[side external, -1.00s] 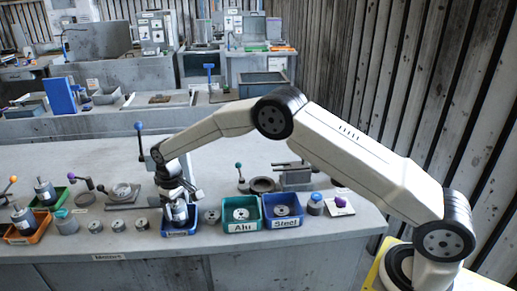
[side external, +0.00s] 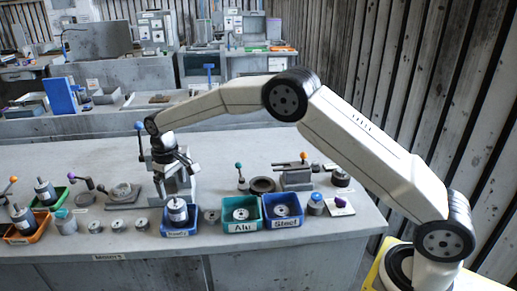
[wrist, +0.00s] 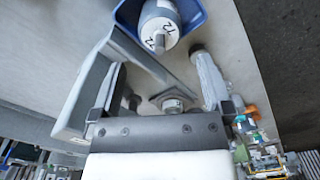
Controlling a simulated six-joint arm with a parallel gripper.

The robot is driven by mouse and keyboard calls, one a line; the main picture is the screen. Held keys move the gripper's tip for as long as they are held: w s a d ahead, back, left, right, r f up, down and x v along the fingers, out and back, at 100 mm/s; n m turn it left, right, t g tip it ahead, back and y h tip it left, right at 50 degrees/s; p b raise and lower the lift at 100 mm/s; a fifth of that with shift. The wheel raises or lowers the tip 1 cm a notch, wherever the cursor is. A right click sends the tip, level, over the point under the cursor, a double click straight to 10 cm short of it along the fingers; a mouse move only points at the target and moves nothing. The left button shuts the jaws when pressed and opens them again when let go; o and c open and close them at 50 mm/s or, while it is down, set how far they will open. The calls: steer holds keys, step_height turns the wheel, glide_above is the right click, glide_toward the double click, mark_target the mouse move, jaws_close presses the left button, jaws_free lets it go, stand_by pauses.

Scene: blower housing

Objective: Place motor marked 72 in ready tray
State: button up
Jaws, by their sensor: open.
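The motor (side external: 178,210) is a silver-grey cylinder standing upright in a small blue tray (side external: 180,232) near the bench's front edge. The tray's front label is too small to read surely. In the wrist view the motor (wrist: 160,20) shows a white end face with "72" printed on it and a short shaft, inside the blue tray (wrist: 193,22). My gripper (side external: 180,172) is above and behind the tray, apart from the motor. In the wrist view my gripper (wrist: 158,62) has its fingers spread, with nothing held between them.
A grey stand with a blue-knobbed lever (side external: 140,127) is close behind my gripper. A teal Alu bin (side external: 240,226) and a blue Steel bin (side external: 284,224) stand right of the tray. Green (side external: 38,206) and orange (side external: 25,238) trays with motors are at left.

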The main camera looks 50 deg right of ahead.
mark_target(182, 204)
steer(key=shift+r, duration=2.3)
steer(key=s+d+f+t, duration=0.1)
steer(key=s+d, duration=0.2)
steer(key=s, duration=0.7)
steer(key=s+d+f+m, duration=0.1)
steer(key=s+d, duration=0.2)
steer(key=s, duration=0.7)
steer(key=s+d+f+m+t, duration=0.1)
steer(key=s+d+f, duration=0.1)
steer(key=s, duration=0.8)
steer(key=shift+s+d+t, duration=0.25)
steer(key=shift+d+t, duration=0.05)
steer(key=shift+d, duration=0.45)
